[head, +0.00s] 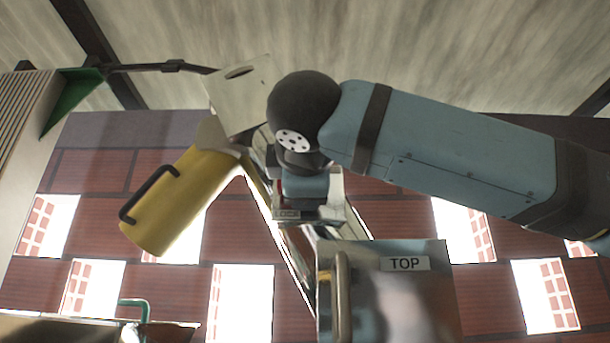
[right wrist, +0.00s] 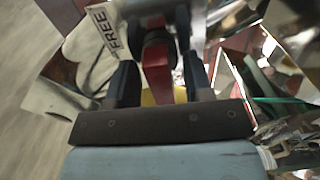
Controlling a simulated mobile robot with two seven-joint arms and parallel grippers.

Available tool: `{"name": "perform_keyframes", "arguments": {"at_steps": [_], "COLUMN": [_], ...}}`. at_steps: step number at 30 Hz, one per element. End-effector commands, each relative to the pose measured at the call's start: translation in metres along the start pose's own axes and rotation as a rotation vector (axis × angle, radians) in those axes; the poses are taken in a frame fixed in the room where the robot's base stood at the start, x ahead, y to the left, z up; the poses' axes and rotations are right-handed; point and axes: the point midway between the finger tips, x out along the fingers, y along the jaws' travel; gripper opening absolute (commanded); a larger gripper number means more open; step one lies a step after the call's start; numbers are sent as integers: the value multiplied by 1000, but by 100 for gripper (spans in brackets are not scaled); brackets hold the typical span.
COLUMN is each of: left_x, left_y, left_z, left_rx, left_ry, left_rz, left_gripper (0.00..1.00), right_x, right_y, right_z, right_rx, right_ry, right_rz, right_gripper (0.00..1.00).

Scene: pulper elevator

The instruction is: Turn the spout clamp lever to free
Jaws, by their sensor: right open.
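The spout clamp lever (right wrist: 157,70) is red and shows in the right wrist view, hanging from a dark rounded part. My right gripper (right wrist: 158,64) is open, with one finger on each side of the lever. I cannot tell whether either finger touches it. A white label reading FREE (right wrist: 106,30) is just left of the lever's upper end. In the head view my right arm reaches in from the right to the metal chute below the grey plate (head: 240,95), and it largely hides the clamp and the fingers. My left gripper is not in view.
A yellow cylindrical spout (head: 178,205) with a black handle hangs tilted left of the clamp. A metal box with a TOP label (head: 405,263) and a vertical handle is below my arm. A green bracket (head: 72,98) and dark rod are upper left. Shiny metal panels crowd the gripper's right side.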

Motion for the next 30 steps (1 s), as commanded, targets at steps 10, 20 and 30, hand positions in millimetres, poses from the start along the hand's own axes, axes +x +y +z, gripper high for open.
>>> {"name": "perform_keyframes", "arguments": {"at_steps": [10,20,30], "left_x": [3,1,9], "left_y": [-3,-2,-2], "left_z": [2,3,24], "left_rx": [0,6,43], "left_ry": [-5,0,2], "left_rz": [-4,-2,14], "left_gripper": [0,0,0], "right_x": [1,1,1], "right_y": [0,-2,-6], "right_z": [0,-1,-2], "right_rx": [0,13,178], "right_ry": [0,2,4], "right_rz": [0,-1,-3], "right_gripper": [31,14,14]}}
